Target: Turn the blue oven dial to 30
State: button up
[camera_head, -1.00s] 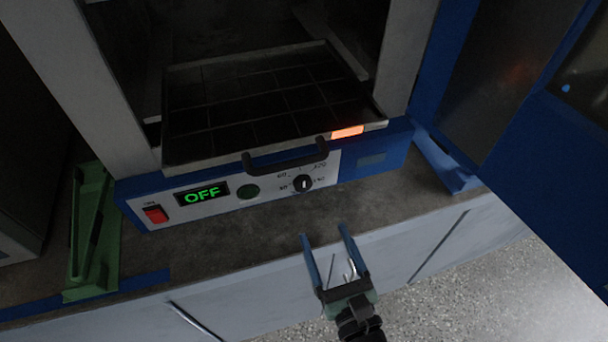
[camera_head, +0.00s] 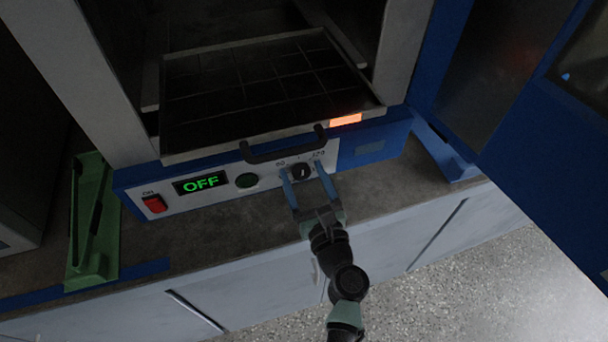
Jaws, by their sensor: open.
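The blue oven (camera_head: 375,140) stands on the counter with its door (camera_head: 550,150) swung open to the right. Its dial (camera_head: 301,172) is a round black knob on the white front panel, right of the green button. Its scale marks are partly covered by my fingers, and the dial's exact setting is too small to read. The display (camera_head: 201,183) reads OFF in green. My gripper (camera_head: 305,172) is open, with one blue finger on each side of the dial. I cannot tell whether the fingers touch it.
A black tray (camera_head: 262,90) with a front handle (camera_head: 284,148) juts out of the oven just above the dial. A red switch (camera_head: 154,204) is at the panel's left. A green holder (camera_head: 93,220) stands on the counter at left.

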grip_shut()
